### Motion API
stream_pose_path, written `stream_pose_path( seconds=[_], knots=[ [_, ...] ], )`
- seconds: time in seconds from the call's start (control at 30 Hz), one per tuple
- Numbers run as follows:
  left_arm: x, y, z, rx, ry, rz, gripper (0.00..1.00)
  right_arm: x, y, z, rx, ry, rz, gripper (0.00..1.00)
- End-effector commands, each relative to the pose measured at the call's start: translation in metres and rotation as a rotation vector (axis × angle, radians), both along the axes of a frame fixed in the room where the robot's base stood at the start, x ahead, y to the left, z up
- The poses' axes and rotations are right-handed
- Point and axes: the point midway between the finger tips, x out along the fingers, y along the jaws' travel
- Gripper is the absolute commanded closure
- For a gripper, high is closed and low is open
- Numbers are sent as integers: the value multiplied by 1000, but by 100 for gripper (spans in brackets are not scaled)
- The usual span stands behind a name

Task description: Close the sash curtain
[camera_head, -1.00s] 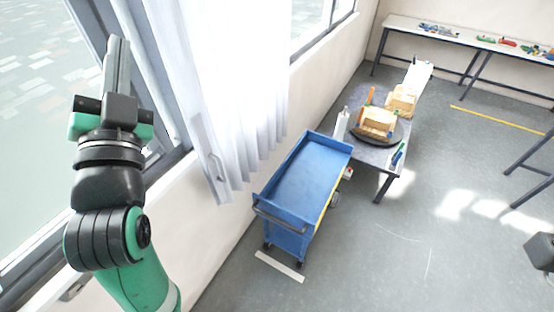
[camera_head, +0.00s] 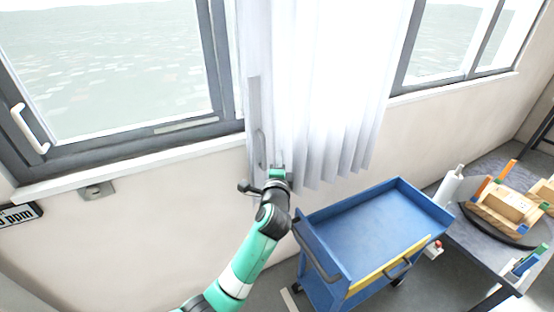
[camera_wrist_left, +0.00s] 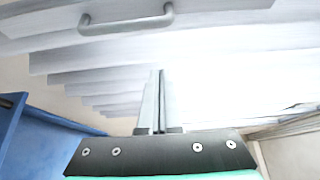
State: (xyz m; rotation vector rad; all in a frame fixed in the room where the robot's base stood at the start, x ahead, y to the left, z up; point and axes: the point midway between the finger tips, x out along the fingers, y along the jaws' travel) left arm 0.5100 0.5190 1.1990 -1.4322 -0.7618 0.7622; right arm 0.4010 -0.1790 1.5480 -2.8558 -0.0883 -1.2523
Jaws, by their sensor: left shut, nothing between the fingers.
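The white sash curtain (camera_head: 325,85) hangs gathered between two windows in the head view. A pale vertical bar with a small handle (camera_head: 261,147) runs down its left edge. In the left wrist view the handle (camera_wrist_left: 127,22) and the curtain folds (camera_wrist_left: 100,75) lie beyond the fingers. My left gripper (camera_head: 278,172) is at the curtain's lower left edge, just below the handle; in the wrist view its fingers (camera_wrist_left: 155,100) are together and empty. Whether they touch the curtain I cannot tell. My right gripper is not in view.
The left window (camera_head: 110,70) is uncovered, with a dark frame and a white latch (camera_head: 30,128). A blue cart (camera_head: 375,235) stands right of my left arm, under the curtain. A table (camera_head: 480,240) with wooden parts is at the far right.

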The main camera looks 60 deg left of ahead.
Motion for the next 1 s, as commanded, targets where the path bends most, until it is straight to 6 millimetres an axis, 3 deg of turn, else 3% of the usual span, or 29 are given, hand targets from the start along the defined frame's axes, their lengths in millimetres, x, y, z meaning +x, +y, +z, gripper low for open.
stream_pose_path(
  seconds=[0.2, 0.47, 0.73, 1.0],
  knots=[
    [24, 36, -2, -1, -1, 2, 100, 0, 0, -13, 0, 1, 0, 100],
    [46, 68, -2, -1, -2, -1, 100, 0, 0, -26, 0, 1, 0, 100],
    [15, 76, 1, -1, -3, 0, 100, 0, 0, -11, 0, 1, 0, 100],
    [7, 77, 0, -1, -2, -2, 100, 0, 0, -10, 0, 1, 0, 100]
  ],
)
